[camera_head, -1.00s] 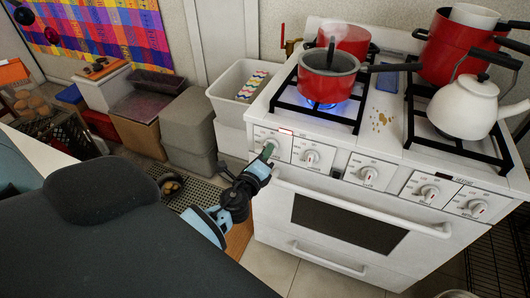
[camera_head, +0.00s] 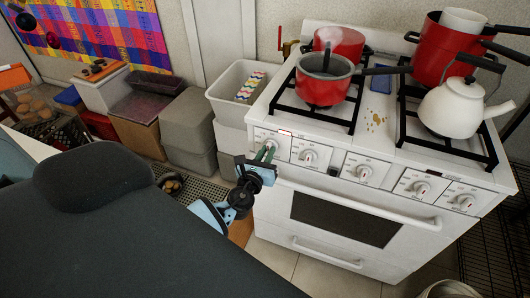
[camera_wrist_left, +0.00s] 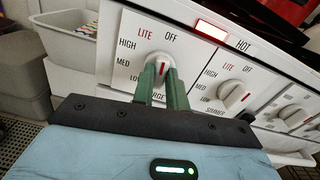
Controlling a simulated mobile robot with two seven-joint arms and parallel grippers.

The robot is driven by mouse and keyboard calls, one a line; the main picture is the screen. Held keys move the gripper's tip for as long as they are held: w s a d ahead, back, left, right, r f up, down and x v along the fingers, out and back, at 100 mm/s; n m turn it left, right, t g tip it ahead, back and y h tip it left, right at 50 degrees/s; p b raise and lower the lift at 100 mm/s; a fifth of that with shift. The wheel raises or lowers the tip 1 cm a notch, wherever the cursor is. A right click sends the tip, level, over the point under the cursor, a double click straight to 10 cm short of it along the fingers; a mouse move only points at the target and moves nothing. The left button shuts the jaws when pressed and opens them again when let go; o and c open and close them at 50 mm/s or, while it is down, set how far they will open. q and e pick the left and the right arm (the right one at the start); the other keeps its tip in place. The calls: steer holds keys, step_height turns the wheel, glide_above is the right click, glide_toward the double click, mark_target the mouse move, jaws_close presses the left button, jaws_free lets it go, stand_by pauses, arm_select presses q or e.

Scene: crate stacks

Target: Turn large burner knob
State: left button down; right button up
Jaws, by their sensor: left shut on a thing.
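The large burner knob (camera_wrist_left: 158,62) is the leftmost knob on the white stove's front panel. In the head view the knob (camera_head: 269,146) is partly covered by my fingers. My left gripper (camera_wrist_left: 164,84) has green fingers, one on each side of the knob, shut on it; it also shows in the head view (camera_head: 266,152). The lower part of the knob and its label is hidden. No flame shows under the red pot (camera_head: 325,85) on the front left burner. My right gripper is not in view.
A red HOT light (camera_wrist_left: 212,29) is lit on the panel. Other knobs (camera_head: 309,156) line up to the right, above the oven door handle (camera_head: 355,208). A white kettle (camera_head: 455,108) stands on the right burner. Bins (camera_head: 188,130) stand left of the stove.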

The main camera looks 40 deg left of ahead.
arm_select(q)
steer(key=shift+m, duration=0.7)
steer(key=c, duration=1.4)
jaws_free()
steer(key=v, duration=0.7)
steer(key=shift+s, duration=0.4)
steer(key=shift+d, duration=0.1)
